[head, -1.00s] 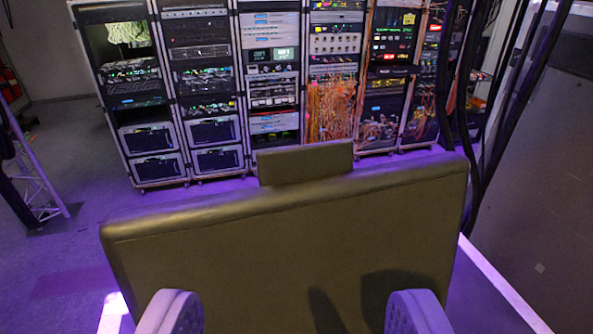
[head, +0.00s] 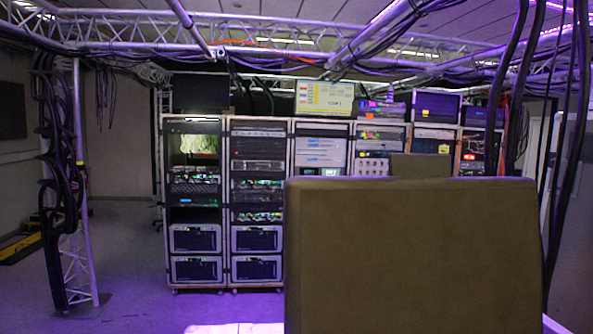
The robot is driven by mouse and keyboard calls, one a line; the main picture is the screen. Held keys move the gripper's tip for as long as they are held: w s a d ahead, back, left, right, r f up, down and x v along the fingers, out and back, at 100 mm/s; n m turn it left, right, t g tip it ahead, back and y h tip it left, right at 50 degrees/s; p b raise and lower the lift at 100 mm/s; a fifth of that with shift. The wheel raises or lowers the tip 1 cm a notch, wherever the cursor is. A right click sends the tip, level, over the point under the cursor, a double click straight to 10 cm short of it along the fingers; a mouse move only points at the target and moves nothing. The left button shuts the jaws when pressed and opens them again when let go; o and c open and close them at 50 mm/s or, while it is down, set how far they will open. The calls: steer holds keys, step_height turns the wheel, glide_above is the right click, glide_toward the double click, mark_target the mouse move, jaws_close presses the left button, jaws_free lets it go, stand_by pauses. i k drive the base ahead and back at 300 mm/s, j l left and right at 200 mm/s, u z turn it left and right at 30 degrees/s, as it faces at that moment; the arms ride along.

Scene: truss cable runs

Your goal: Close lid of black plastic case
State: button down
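I cannot make out a black plastic case or its lid in the head view. My gripper is outside the picture. A large olive-brown padded-looking panel (head: 415,265) fills the lower right in front of me and hides the floor and the lower racks behind it.
A smaller brown panel (head: 422,167) shows behind the large one. Tall equipment racks (head: 226,205) stand across the back. A truss column (head: 78,215) with black cables stands at left, and more cables (head: 560,150) hang at right. Open floor (head: 130,255) lies at left.

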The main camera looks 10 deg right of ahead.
mark_target(420, 247)
steer(key=j+u, duration=0.5)
steer(key=i+j+u, duration=0.2)
steer(key=j+u, duration=0.25)
steer(key=j, duration=0.2)
steer(key=i+j, duration=0.9)
steer(key=i, duration=0.2)
steer(key=i+l+z, duration=0.1)
steer(key=i+z, duration=0.4)
steer(key=i, duration=0.35)
steer(key=i+j+z, duration=0.2)
steer(key=i+z, duration=0.25)
steer(key=i, duration=0.4)
steer(key=i+z, duration=0.4)
steer(key=i, duration=0.15)
steer(key=i+z, duration=0.4)
steer(key=i, duration=0.2)
steer(key=i+j+z, duration=0.4)
steer(key=i+l+z, duration=0.15)
steer(key=z, duration=0.3)
steer(key=i+z, duration=0.35)
steer(key=z, duration=0.15)
steer(key=i+z, duration=0.25)
steer(key=z, duration=0.2)
steer(key=i+j+z, duration=0.2)
steer(key=z, duration=0.3)
steer(key=i+l+z, duration=0.15)
steer(key=i+z, duration=0.2)
steer(key=i, duration=0.15)
steer(key=i+z, duration=0.35)
steer(key=i, duration=0.1)
